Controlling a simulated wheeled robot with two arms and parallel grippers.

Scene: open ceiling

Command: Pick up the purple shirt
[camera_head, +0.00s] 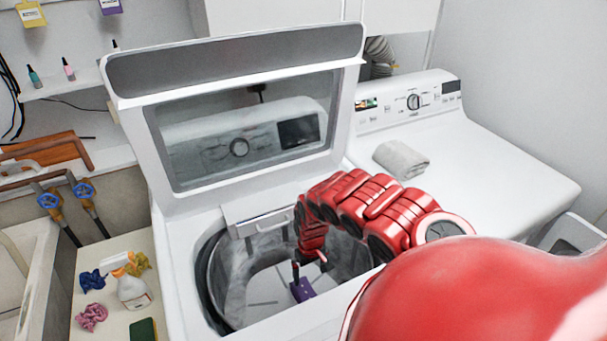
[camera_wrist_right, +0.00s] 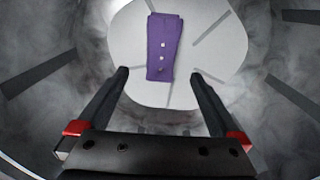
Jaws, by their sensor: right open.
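The purple shirt (camera_head: 302,290) lies folded on the floor of the washer drum (camera_head: 240,285), partly behind my right gripper in the head view. In the right wrist view the shirt (camera_wrist_right: 163,45) is a narrow folded piece with small white spots, lying on the pale round drum bottom (camera_wrist_right: 215,40). My right gripper (camera_wrist_right: 158,75) is open and empty, with the shirt beyond and between its fingertips. In the head view my right gripper (camera_head: 308,262) reaches down inside the drum, above the shirt. My left gripper is not in view.
The washer's lid (camera_head: 235,50) stands open behind the drum. The drum wall (camera_wrist_right: 40,55) surrounds my right gripper. A folded grey towel (camera_head: 401,159) lies on the neighbouring white machine (camera_head: 490,180). A spray bottle (camera_head: 133,289) and cloths stand on the left counter.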

